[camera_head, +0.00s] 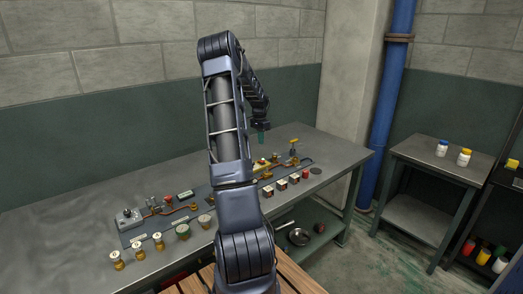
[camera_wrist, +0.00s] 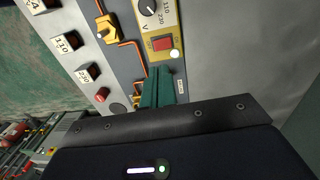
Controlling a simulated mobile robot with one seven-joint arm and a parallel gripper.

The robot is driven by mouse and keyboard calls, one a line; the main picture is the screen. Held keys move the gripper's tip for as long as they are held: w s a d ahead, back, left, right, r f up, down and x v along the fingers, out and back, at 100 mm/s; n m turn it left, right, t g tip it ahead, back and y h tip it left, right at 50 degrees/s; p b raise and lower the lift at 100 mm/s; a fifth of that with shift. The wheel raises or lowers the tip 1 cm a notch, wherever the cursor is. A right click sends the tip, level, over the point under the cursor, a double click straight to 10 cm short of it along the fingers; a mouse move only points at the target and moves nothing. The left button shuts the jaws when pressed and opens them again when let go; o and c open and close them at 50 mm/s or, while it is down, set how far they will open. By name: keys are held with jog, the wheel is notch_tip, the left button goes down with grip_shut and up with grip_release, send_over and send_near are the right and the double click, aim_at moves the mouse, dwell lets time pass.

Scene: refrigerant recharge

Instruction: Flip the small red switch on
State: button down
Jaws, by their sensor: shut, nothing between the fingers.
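The small red switch (camera_wrist: 163,43) sits on a yellow panel (camera_wrist: 172,15) in the wrist view, below a round dial marked 110 and 230. I cannot tell for sure which way the switch is tipped. A small pale round lamp (camera_wrist: 174,54) is beside it. My gripper (camera_wrist: 158,70) has green fingers, shut and empty, with the tips close to the switch's near edge. Whether they touch it is unclear. In the head view my gripper (camera_head: 261,138) is over the far right part of the bench; the yellow panel (camera_head: 261,165) is partly hidden behind my arm.
Copper pipes with brass fittings (camera_wrist: 107,27) run beside the panel. The metal workbench (camera_head: 70,215) has free room at left. A side table (camera_head: 450,155) with two bottles stands right.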

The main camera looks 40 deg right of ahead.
jog(key=shift+w+r, duration=0.2)
jog(key=shift+r, duration=1.7)
jog(key=s+a+r+n+t, duration=0.1)
jog(key=s+a+r+n, duration=0.2)
jog(key=a+r, duration=0.5)
jog(key=s+a+r+n+t, duration=0.1)
jog(key=s+a+r+n, duration=0.2)
jog(key=a, duration=0.9)
jog(key=s+a+r+n+t, duration=0.1)
jog(key=s+a+r+n, duration=0.25)
jog(key=a+r, duration=0.45)
jog(key=s+a+f+n+t, duration=0.2)
jog(key=s+a+n, duration=0.6)
jog(key=s+a, duration=1.2)
jog(key=shift+s+a+f, duration=0.3)
jog(key=shift+s+f, duration=0.15)
jog(key=shift+s, duration=0.4)
